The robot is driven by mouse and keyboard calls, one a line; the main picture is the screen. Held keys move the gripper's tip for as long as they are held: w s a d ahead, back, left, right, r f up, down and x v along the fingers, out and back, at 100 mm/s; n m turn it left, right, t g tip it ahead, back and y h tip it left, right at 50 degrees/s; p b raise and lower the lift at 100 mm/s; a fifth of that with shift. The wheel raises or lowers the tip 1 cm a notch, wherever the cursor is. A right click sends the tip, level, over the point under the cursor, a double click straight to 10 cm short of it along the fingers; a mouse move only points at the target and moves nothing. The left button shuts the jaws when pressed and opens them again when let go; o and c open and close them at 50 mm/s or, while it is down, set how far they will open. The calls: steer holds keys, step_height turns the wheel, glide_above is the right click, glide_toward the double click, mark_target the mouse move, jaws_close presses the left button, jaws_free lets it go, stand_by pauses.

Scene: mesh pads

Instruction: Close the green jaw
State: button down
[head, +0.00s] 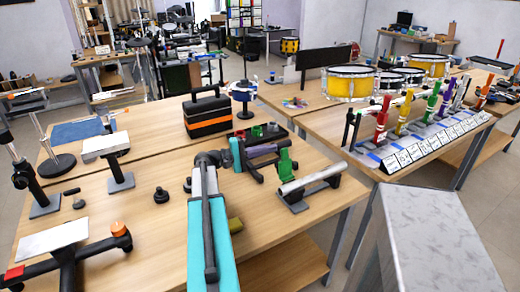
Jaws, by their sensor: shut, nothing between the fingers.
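A bright green upright jaw (285,162) stands on the near wooden table, right of centre in the head view. It sits at the right end of a low device with a purple cylinder (262,150) and dark parts. My cyan and black arm reaches in from the bottom centre. Its dark end, my gripper (254,173), shows small to the left of the green jaw and apart from it in the picture. It is shut and empty. The fingertips are hard to separate from the dark device parts, and the depth between gripper and jaw cannot be told.
A silver bar on a stand (310,178) lies right of the green jaw. A black and orange toolbox (208,113) stands behind. Dark stands and plates occupy the table's left. A second table holds drums (349,84) and a row of coloured upright pieces, one green (432,102).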

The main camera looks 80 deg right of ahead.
mark_target(285, 164)
steer(key=shift+s+a+r+p, duration=0.2)
steer(key=shift+s+a+p, duration=0.05)
steer(key=shift+s+a, duration=0.4)
steer(key=shift+s+a+r+p, duration=0.2)
steer(key=shift+s+a, duration=0.3)
steer(key=shift+a, duration=0.2)
steer(key=shift+d, duration=0.1)
steer(key=shift+a, duration=0.25)
